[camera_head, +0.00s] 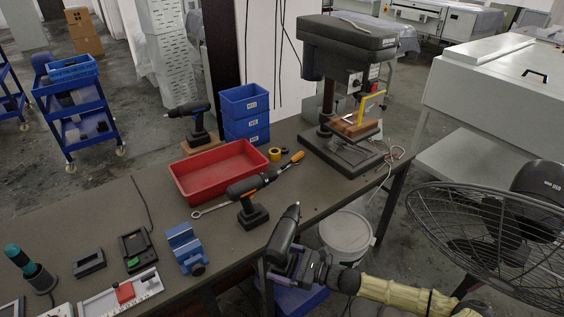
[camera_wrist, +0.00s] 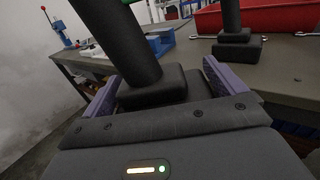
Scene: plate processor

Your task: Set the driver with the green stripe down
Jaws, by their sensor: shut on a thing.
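The driver with the green stripe (camera_wrist: 118,35) is in my gripper (camera_wrist: 160,84). In the wrist view its dark handle and battery foot sit between the two purple fingers, and a bit of green shows at the top edge. In the head view the held driver (camera_head: 285,228) is a dark body pointing up, and no green can be made out there. My gripper (camera_head: 287,262) is shut on it at the front edge of the workbench (camera_head: 330,190). The driver's lower part is hidden by the fingers in the head view.
An orange-marked driver (camera_head: 252,215) stands on the bench behind the held one, by a red tray (camera_head: 222,170). A blue vise (camera_head: 186,250) is to the left, a drill press (camera_head: 345,60) to the back right. Bare bench lies between vise and orange-marked driver.

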